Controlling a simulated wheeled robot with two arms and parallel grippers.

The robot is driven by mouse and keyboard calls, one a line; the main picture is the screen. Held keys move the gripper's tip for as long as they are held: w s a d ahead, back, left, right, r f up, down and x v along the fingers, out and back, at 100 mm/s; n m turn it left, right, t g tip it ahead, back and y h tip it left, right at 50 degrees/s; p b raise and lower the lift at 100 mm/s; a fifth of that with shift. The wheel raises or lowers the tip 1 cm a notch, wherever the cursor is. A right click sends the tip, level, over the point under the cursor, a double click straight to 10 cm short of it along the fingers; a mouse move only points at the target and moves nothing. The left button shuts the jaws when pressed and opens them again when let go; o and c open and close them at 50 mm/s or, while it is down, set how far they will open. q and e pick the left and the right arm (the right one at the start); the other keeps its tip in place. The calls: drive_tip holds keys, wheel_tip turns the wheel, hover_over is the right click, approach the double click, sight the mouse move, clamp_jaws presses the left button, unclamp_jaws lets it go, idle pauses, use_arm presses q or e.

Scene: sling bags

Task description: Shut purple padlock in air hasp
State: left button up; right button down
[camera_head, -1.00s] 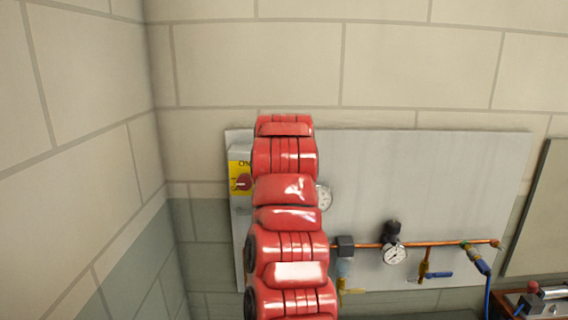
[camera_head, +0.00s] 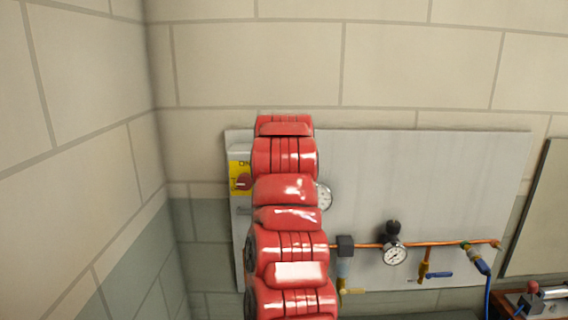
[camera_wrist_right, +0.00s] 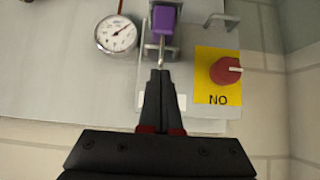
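A purple padlock (camera_wrist_right: 163,20) sits at the top of the right wrist view, inside a grey metal hasp (camera_wrist_right: 149,48) on the panel. A thin silver piece, likely its shackle, runs down from the purple body towards my right gripper (camera_wrist_right: 161,72). Both black fingers lie nearly together, with their tips at the lower end of the silver piece. I cannot tell whether they touch it or whether the shackle is latched. In the head view, my red arm covers the padlock, hasp and gripper. My left gripper is not in view.
A round gauge (camera_wrist_right: 116,34) and a yellow plate (camera_wrist_right: 217,76) with a red knob (camera_wrist_right: 225,71) flank the padlock. In the head view, a copper pipe (camera_head: 440,245) with valves and another gauge (camera_head: 394,255) crosses the grey panel (camera_head: 430,180). The tiled wall lies behind.

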drive_tip(key=shift+f, duration=0.25)
drive_tip(key=shift+f+b, duration=0.8)
drive_tip(key=shift+b, duration=0.15)
wheel_tip(320, 180, up, 7)
drive_tip(key=p, duration=0.5)
idle(0.3)
